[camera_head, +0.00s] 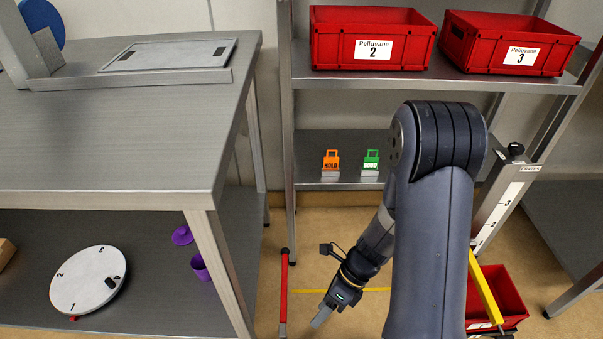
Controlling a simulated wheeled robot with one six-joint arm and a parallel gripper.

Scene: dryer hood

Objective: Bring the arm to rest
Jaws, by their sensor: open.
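My arm rises from the bottom of the head view, bends at a high elbow and reaches down to the left. My gripper (322,317) points down and left over the tan floor, in the gap between the steel table and the shelf rack. Its jaws are small and seen from the side. I see nothing held in it. It is apart from the table and the shelves. The lower part of my arm's near link runs out of the frame.
Red bins (372,38) and (507,43) stand on the rack's upper shelf. Orange (331,161) and green (370,161) tags stand below. The steel table (110,130) fills the left, with a white disc (88,281) underneath.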

